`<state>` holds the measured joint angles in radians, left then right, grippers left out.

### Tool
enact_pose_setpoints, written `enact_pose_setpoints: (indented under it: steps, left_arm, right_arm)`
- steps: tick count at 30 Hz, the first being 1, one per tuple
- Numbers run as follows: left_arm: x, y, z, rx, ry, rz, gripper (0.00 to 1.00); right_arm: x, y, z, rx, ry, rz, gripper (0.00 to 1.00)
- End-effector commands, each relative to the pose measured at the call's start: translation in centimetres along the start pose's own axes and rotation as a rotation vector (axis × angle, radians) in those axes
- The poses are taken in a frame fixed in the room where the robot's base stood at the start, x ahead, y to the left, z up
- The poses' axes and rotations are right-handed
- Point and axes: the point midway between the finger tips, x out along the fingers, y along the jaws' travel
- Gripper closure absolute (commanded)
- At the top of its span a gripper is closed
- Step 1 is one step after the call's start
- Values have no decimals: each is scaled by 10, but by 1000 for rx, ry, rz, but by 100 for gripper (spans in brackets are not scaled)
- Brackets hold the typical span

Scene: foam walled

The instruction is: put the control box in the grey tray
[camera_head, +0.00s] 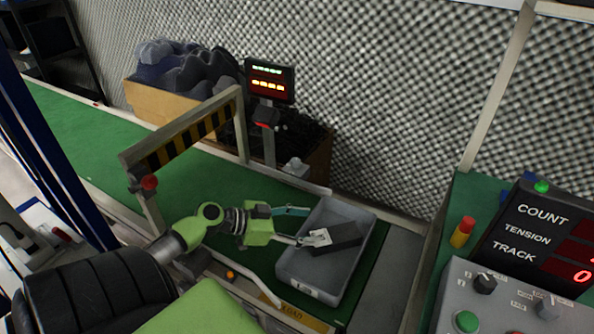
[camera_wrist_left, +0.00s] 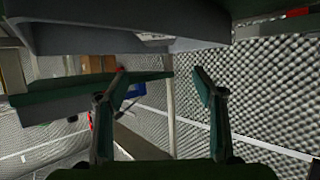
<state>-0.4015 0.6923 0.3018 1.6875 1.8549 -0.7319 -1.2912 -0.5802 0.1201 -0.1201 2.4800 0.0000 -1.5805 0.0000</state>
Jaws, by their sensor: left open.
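The grey tray (camera_head: 288,272) stands on the green conveyor, right of centre in the head view. A dark box, which looks like the control box (camera_head: 345,235), with a pale patch at its left end, lies inside the tray. My left gripper (camera_head: 305,226) reaches over the tray's left rim with its fingers spread. One finger is near the box's left end; I cannot tell whether it touches. In the left wrist view the gripper (camera_wrist_left: 160,76) is open with nothing between its fingers, and a grey edge, likely the tray (camera_wrist_left: 105,40), crosses the top. My right gripper is out of view.
A striped barrier frame (camera_head: 185,140) stands over the conveyor (camera_head: 185,185) behind my arm. A display on a post (camera_head: 270,82) and a carton of dark items (camera_head: 160,100) are behind. A control console (camera_head: 500,310) and a red-yellow cylinder (camera_head: 462,232) are at the right.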

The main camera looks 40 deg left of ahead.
Motion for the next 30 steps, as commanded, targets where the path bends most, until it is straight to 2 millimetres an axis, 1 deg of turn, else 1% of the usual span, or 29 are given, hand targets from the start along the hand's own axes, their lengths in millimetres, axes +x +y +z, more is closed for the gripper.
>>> enact_pose_setpoints:
  steps: [1, 3, 8, 30]
  left_arm:
    - [-7, 0, 0, -2, 0, -1, 38]
    - [-15, 0, 0, -3, 1, 0, 38]
    - [-24, 0, 0, -2, 2, 0, 38]
    - [-25, 0, 0, -1, 1, 0, 38]
  right_arm:
    - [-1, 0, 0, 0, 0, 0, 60]
    - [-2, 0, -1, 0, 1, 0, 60]
    - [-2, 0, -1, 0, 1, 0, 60]
    - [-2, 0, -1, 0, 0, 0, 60]
